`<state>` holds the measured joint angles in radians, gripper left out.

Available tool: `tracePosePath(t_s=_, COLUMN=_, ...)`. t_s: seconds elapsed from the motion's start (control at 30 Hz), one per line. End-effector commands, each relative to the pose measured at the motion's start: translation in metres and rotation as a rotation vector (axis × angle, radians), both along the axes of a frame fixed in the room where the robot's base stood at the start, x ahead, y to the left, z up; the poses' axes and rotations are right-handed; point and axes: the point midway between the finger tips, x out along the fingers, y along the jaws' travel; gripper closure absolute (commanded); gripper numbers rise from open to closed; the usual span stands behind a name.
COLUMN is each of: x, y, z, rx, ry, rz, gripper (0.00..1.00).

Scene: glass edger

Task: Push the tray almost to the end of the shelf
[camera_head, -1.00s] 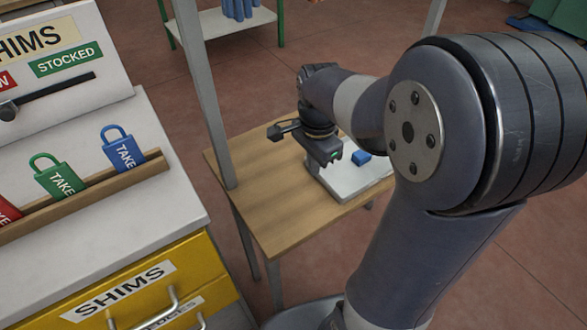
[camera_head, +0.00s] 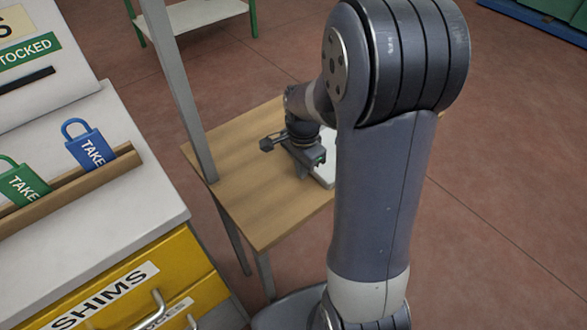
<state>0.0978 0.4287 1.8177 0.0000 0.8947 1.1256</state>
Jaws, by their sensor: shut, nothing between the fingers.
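The white tray (camera_head: 327,174) lies on the wooden shelf (camera_head: 240,195), towards its right part. Only a strip of its left side shows; my arm hides the rest. My gripper (camera_head: 306,168) is shut and empty, pointing down at the tray's left side. I cannot tell whether it touches the tray. The shelf's right end is mostly behind my arm.
A grey upright post (camera_head: 175,85) stands at the shelf's left edge. At the left is a cabinet with yellow drawers (camera_head: 150,285) and a wooden rack (camera_head: 75,185) of padlock-shaped tags. The shelf's left and front parts are clear.

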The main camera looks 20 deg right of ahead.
Motion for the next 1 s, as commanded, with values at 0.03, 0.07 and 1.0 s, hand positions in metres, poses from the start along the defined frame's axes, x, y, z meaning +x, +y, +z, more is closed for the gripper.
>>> tracePosePath(t_s=0.03, x=0.001, y=-0.004, z=0.000, rx=0.000, ry=0.001, rz=-0.001, gripper=1.00)
tracePosePath(t_s=0.07, x=0.001, y=-0.005, z=0.000, rx=0.000, ry=0.001, rz=-0.001, gripper=1.00)
tracePosePath(t_s=1.0, x=0.045, y=-0.126, z=0.002, rx=-0.001, ry=0.001, rz=-0.006, gripper=1.00)
